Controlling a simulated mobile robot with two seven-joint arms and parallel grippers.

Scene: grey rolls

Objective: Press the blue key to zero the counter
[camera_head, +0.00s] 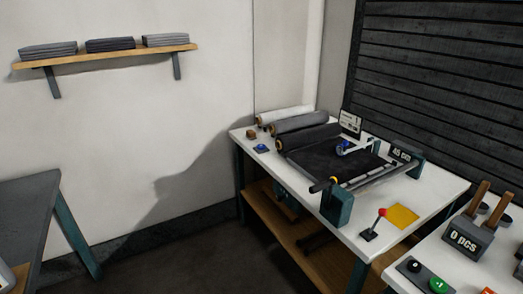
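A small blue key (262,148) sits on a dark base near the left edge of the white table, in front of the grey rolls. A dark display (402,153) at the back right of this table shows a small count in pcs, which looks like 45. A second display block (464,240) on the nearer table at the right reads 0 pcs. Neither of my grippers shows in the head view, and nothing touches the blue key.
Grey rolls (303,123) and a dark sheet lie on the white table (433,189). A red-knobbed lever (382,213) and a yellow pad (402,216) are nearer. A green button (438,285) is at lower right. A dark table (28,213) stands left; open floor lies between.

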